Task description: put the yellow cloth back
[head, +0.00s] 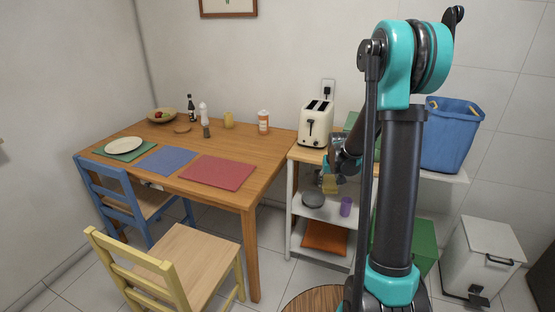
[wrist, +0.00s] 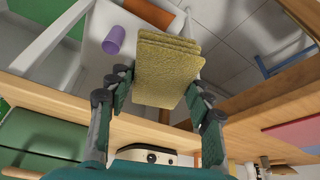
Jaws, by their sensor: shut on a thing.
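The yellow cloth (wrist: 166,62) is a folded, layered pad held between the fingers of my gripper (wrist: 160,88) in the wrist view. In the head view the cloth (head: 330,184) shows small below my gripper (head: 332,172), in front of the shelf unit (head: 291,205), around the level of its middle shelf. My gripper is shut on the cloth. Part of the gripper and wrist is hidden behind my own arm in the head view.
The unit's wooden top holds a cream toaster (head: 316,124). A wooden table (head: 250,190) stands left, a blue bin (head: 453,135) and white bin (head: 480,260) right.

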